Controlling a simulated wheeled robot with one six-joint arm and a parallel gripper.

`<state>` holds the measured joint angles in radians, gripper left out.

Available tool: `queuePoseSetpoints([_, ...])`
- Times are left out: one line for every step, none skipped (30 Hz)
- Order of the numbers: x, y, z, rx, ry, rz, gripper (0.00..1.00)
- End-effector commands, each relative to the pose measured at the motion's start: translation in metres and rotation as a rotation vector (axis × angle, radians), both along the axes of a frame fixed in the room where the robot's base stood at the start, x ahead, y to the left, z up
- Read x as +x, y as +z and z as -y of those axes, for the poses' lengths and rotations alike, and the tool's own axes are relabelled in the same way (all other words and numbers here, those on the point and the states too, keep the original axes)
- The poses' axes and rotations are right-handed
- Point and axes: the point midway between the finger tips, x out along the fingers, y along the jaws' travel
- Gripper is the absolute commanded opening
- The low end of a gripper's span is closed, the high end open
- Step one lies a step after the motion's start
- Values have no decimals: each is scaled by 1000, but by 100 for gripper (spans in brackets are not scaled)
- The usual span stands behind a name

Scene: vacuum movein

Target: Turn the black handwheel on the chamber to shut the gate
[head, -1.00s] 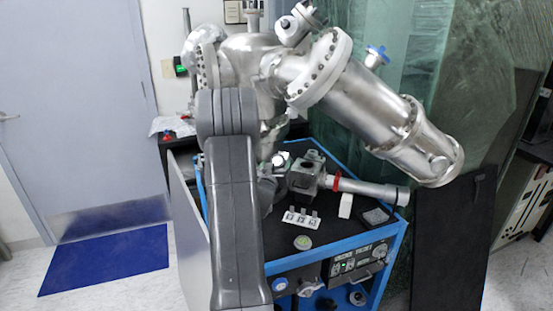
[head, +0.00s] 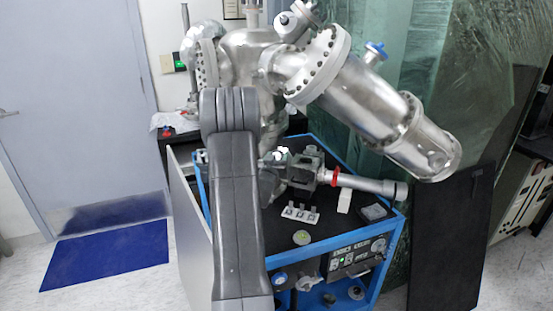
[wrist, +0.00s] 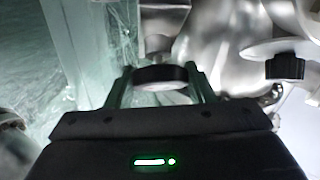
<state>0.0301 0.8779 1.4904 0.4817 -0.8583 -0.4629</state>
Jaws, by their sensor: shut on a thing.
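The black handwheel (wrist: 160,76) shows in the wrist view as a short round piece with a dark rim and a pale face. My gripper (wrist: 161,88) has one finger on each side of it and is shut on it. The silver chamber (head: 250,50) stands behind my arm in the head view, with a thick tube (head: 365,100) slanting down to the right. My arm hides the gripper and the handwheel in the head view. The gate itself cannot be made out.
A blue-framed cart (head: 345,240) carries small parts and a metal pipe with a red ring (head: 365,183). A second black knob (wrist: 285,66) is at the right of the wrist view. Green wrapped sheeting (head: 420,50) stands behind the tube. A blue mat (head: 105,255) lies on the floor.

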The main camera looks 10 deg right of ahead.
Motion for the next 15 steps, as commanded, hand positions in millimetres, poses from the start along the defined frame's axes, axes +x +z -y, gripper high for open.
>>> queuePoseSetpoints([0, 0, 0, 5, -5, 3, 26])
queuePoseSetpoints([0, 0, -1, 9, -10, 6, 26])
queuePoseSetpoints([0, 0, -1, 15, -17, 10, 26])
queuePoseSetpoints([0, 0, -1, 22, -25, 14, 26])
queuePoseSetpoints([1, 0, -1, 29, -31, 19, 26])
queuePoseSetpoints([1, -1, -1, 41, -45, 24, 26])
queuePoseSetpoints([1, -1, -1, 50, -56, 31, 26])
queuePoseSetpoints([1, -1, -1, 62, -68, 37, 26])
queuePoseSetpoints([1, -1, -1, 78, -87, 47, 26])
queuePoseSetpoints([1, -1, -1, 92, -103, 55, 26])
queuePoseSetpoints([1, -1, -1, 106, -119, 63, 26])
queuePoseSetpoints([1, -1, -2, 125, -141, 74, 26])
queuePoseSetpoints([1, 0, -2, 141, -160, 84, 26])
queuePoseSetpoints([1, 0, -2, 158, -179, 94, 26])
queuePoseSetpoints([1, 0, -2, 180, -205, 107, 26])
